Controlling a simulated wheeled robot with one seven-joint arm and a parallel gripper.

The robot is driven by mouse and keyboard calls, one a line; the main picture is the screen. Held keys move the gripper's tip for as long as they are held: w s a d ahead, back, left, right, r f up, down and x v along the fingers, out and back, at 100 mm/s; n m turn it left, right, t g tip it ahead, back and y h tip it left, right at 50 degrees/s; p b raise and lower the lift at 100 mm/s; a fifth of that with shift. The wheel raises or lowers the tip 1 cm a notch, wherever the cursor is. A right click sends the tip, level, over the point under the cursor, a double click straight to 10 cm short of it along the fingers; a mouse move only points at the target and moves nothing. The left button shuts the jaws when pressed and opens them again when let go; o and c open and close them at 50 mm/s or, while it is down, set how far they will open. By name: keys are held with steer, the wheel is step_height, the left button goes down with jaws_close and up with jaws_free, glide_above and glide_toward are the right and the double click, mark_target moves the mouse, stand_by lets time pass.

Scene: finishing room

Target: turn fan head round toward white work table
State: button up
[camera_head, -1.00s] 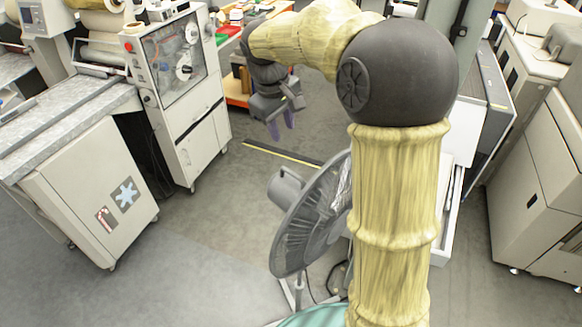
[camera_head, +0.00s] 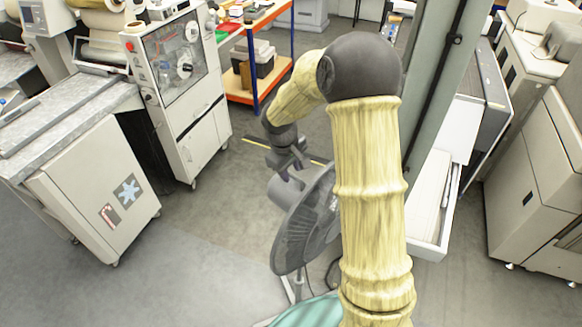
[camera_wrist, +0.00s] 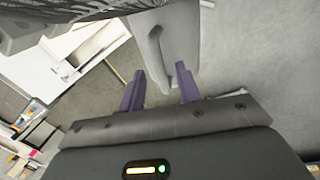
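A grey pedestal fan head (camera_head: 303,228) stands near the middle of the head view, with its motor housing (camera_head: 287,194) to the upper left and its grille facing right. My gripper (camera_head: 291,175) is just above the motor housing. In the wrist view my gripper (camera_wrist: 160,87) is open, its purple fingers apart. The grey motor housing (camera_wrist: 178,35), with a raised handle-like bar, lies just beyond and between the fingertips; I cannot tell whether they touch. Part of the dark grille (camera_wrist: 60,18) shows at top left. A white table-like unit (camera_head: 430,205) stands right of the fan, partly hidden by a column.
A white machine cabinet (camera_head: 185,100) and a grey-topped bench (camera_head: 70,130) stand at left. An orange-and-blue shelf unit (camera_head: 255,60) is at the back. Large beige machines (camera_head: 540,190) stand at right. The floor left of the fan is clear.

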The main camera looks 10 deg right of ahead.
steer(key=shift+f, duration=0.3)
jaws_close()
